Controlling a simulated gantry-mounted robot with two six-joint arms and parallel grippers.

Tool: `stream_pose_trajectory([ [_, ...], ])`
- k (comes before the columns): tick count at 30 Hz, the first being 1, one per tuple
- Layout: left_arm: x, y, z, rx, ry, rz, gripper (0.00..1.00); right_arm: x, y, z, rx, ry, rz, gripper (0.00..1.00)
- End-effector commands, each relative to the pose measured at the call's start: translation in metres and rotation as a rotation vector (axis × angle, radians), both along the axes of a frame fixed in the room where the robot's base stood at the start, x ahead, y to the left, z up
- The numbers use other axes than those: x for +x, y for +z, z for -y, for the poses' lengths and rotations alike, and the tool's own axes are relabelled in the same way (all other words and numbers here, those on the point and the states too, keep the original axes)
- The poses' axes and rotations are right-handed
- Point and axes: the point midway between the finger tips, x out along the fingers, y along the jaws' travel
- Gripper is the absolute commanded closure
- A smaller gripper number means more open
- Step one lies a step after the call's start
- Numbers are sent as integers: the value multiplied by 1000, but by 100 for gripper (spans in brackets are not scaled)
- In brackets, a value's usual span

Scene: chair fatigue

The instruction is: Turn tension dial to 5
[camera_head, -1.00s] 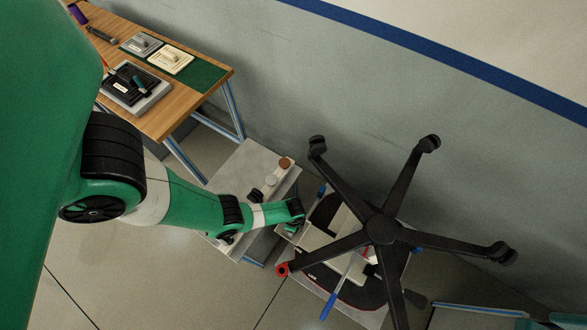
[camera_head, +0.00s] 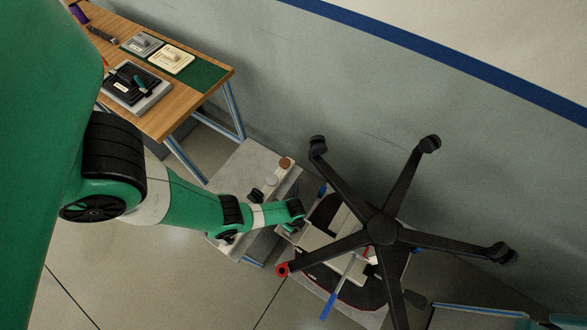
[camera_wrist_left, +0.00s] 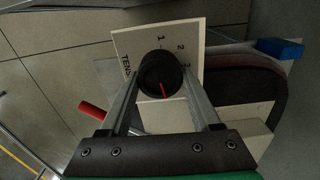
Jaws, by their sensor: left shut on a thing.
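The tension dial is a round black knob (camera_wrist_left: 160,72) with a red pointer line, on a pale plate (camera_wrist_left: 120,42) marked with 1, 2, 3 and part of the word "TENSION". In the left wrist view the red line points down and slightly right. My left gripper (camera_wrist_left: 161,82) has one finger on each side of the knob and is shut on it. The numbers beyond 3 are hidden or too dim to read. In the head view my left wrist (camera_head: 291,213) hides the dial. My right gripper is in neither view.
An upturned black five-legged chair base (camera_head: 383,229) stands right of my wrist. A grey bench (camera_head: 240,165) with small knobs is just left of it. A wooden workbench (camera_head: 211,65) with plates and tools stands at upper left. A red handle (camera_wrist_left: 92,110) lies left of the gripper.

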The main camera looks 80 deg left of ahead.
Motion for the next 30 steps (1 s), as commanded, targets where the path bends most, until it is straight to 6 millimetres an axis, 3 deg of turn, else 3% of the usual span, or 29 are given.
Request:
stream_pose_trajectory([
  [1, 0, -1, 0, 1, -3, -1, 35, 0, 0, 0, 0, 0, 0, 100],
  [6, 0, 0, 0, 1, -2, -1, 6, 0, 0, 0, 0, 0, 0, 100],
  [14, 0, 0, 0, 0, 0, 0, 6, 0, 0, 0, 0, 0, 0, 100],
  [19, 0, 11, 0, 0, 0, 0, 6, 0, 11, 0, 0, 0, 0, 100],
  [23, 0, 32, 0, 0, 0, 0, 6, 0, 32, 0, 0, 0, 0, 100],
  [30, 0, 85, 0, 1, 0, -1, 6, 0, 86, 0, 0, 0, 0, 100],
])
